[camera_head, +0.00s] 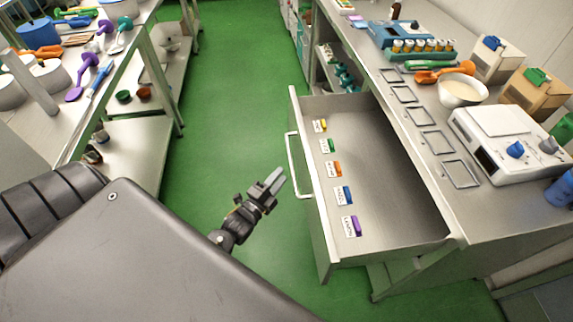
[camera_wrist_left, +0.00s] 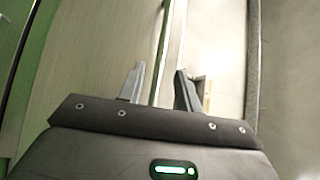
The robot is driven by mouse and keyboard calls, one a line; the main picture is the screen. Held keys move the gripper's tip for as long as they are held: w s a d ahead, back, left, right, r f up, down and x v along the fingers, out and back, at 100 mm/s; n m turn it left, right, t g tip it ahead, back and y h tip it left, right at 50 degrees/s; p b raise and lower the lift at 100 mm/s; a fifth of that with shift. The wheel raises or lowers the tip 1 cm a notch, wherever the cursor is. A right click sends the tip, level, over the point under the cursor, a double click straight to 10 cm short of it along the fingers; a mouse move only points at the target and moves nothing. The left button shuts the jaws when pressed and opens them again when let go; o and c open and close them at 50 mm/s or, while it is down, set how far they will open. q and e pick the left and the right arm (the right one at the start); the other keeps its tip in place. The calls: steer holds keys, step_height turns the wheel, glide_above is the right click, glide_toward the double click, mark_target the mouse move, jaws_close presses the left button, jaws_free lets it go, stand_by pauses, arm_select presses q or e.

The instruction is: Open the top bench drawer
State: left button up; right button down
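The top bench drawer (camera_head: 385,165) is pulled far out from the steel bench on the right in the head view. Its front panel (camera_head: 309,180) faces left and carries a pale bar handle (camera_head: 293,165). My left gripper (camera_head: 277,182) is just left of the handle, with its fingers pointing toward it. In the left wrist view my left gripper (camera_wrist_left: 158,85) has its two fingers apart, and a thin pale bar or edge runs behind the gap. I see nothing gripped; whether a finger touches the handle is unclear. My right gripper is not in view.
Several coloured labelled tags (camera_head: 338,168) lie in a row inside the drawer. The bench top holds a white device (camera_head: 505,140), a bowl (camera_head: 461,92) and wire frames (camera_head: 435,141). Another laden bench (camera_head: 90,60) stands at the left. Green floor (camera_head: 225,90) lies clear between them.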

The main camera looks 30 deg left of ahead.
arm_select(q)
steer(key=shift+s+a+f+b, duration=0.1)
steer(key=shift+s+f+b, duration=0.05)
steer(key=shift+s, duration=0.85)
steer(key=shift+s+f+b, duration=0.15)
steer(key=shift+s, duration=0.85)
steer(key=s+f+n+g+y, duration=0.1)
steer(key=s+f+n+g, duration=0.35)
steer(key=f, duration=0.75)
steer(key=s+f+n+g, duration=0.4)
steer(key=s+f+n, duration=0.1)
steer(key=f, duration=0.8)
steer(key=s+d+f+n+g, duration=0.1)
steer(key=s+f+g, duration=0.2)
steer(key=s, duration=0.6)
steer(key=s+d+f+n+g, duration=0.1)
steer(key=s+f+n+g, duration=0.1)
steer(key=s+f, duration=0.6)
steer(key=s+d+f+n+g, duration=0.1)
steer(key=s+f+g, duration=0.4)
steer(key=s, duration=0.5)
steer(key=shift+d+f+n, duration=0.4)
steer(key=shift+f+n, duration=0.15)
steer(key=shift+f, duration=0.15)
